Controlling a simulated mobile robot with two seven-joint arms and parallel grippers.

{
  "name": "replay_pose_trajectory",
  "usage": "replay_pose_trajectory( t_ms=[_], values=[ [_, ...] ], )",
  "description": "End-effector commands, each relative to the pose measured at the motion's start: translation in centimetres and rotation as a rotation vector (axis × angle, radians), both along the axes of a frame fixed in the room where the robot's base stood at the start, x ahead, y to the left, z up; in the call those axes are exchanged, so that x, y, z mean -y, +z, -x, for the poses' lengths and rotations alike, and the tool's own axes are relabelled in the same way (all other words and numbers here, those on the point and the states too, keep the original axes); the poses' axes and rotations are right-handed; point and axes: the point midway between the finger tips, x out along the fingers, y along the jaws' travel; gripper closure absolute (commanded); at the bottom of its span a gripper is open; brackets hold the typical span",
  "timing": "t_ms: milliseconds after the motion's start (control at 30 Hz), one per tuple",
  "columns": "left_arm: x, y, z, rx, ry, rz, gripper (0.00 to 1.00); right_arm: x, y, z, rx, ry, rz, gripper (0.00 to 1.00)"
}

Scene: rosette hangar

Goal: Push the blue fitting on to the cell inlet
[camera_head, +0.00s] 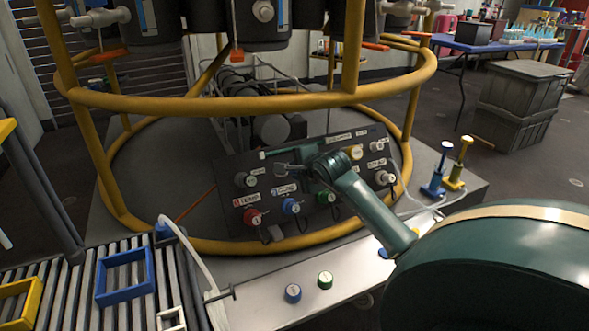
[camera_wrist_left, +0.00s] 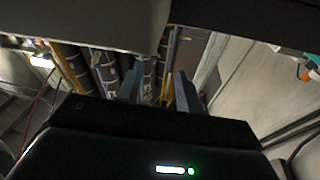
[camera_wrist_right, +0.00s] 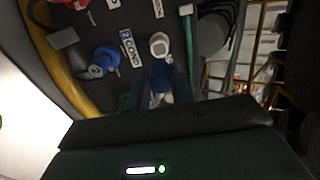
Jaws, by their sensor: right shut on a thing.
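The dark control panel (camera_head: 310,190) stands tilted inside the yellow ring frame. My right gripper (camera_head: 283,170) is over its upper middle. In the right wrist view, its fingers (camera_wrist_right: 163,85) are shut on a small blue fitting (camera_wrist_right: 160,79), mostly hidden between them. A white port (camera_wrist_right: 159,43), which may be the cell inlet, lies just beyond the fingertips. I cannot tell whether the fitting touches it. My left gripper (camera_wrist_left: 158,85) shows only in the left wrist view, with its fingers apart and nothing seen between them.
The panel carries a red knob (camera_head: 252,217), a blue knob (camera_head: 290,205) and a green knob (camera_head: 325,197). A roller conveyor with a blue frame (camera_head: 124,277) is at left.

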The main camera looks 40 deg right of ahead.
Motion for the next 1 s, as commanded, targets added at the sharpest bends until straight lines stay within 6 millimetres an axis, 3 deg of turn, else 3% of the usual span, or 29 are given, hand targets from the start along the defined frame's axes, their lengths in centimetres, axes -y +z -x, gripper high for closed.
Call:
replay_pose_trajectory(
  t_ms=[167, 533, 1000],
  values=[
    [0.1, -0.8, 0.0, -0.009, -0.006, 0.024, 0.64, 0.3, -1.1, -1.3, 0.001, 0.002, -0.001, 1.00],
    [0.4, 0.2, -0.2, 0.031, -0.035, 0.081, 0.64, 1.1, -2.6, -3.8, -0.001, 0.002, -0.001, 1.00],
    [0.7, 0.8, -0.1, 0.046, -0.053, 0.087, 0.64, 1.2, -2.8, -4.4, -0.002, 0.004, 0.000, 1.00]
  ],
)
